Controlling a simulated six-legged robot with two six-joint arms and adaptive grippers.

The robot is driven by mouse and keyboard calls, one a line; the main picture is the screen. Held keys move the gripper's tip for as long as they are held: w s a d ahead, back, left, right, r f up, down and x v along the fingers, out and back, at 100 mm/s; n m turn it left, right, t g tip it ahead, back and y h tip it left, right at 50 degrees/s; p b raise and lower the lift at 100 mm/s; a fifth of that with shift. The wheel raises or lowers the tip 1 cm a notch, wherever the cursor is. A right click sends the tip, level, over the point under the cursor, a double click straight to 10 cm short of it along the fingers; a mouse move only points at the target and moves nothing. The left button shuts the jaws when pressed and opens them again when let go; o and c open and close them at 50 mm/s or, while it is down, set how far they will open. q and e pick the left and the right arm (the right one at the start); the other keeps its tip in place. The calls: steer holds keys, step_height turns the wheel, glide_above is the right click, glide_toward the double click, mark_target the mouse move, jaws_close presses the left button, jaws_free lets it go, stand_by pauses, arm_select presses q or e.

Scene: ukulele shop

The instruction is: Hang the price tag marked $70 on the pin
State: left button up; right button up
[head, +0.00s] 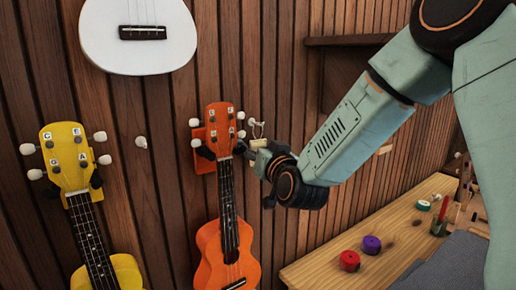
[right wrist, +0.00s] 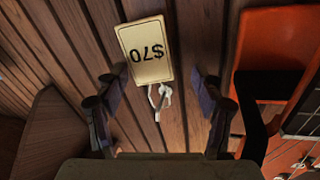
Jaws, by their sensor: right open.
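The price tag (right wrist: 147,50) is cream with a dark border and reads $70, upside down in the right wrist view. A pale string loop runs from its edge to the light-coloured pin (right wrist: 165,97) on the wood wall, and the tag appears to hang from it. In the head view the pin (head: 251,121) and tag (head: 258,143) are just right of the orange ukulele's head. My right gripper (right wrist: 160,98) is open, its fingers on either side of the pin and string, touching neither. In the head view my right gripper (head: 259,158) partly covers the tag's surroundings. My left gripper is not in view.
An orange ukulele (head: 227,245) hangs close left of my right gripper. A yellow ukulele (head: 78,205) and a white one (head: 140,45) hang further left. Another light knob (head: 141,142) is on the wall. A wooden bench (head: 325,268) at right holds red (head: 349,261) and purple (head: 371,245) rolls.

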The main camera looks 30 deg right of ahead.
steer(key=shift+w+a+f, duration=0.1)
steer(key=shift+w, duration=0.1)
steer(key=shift+s, duration=0.1)
steer(key=s+a, duration=0.1)
steer(key=s, duration=0.6)
steer(key=shift+a, duration=0.15)
steer(key=shift+s+f, duration=0.1)
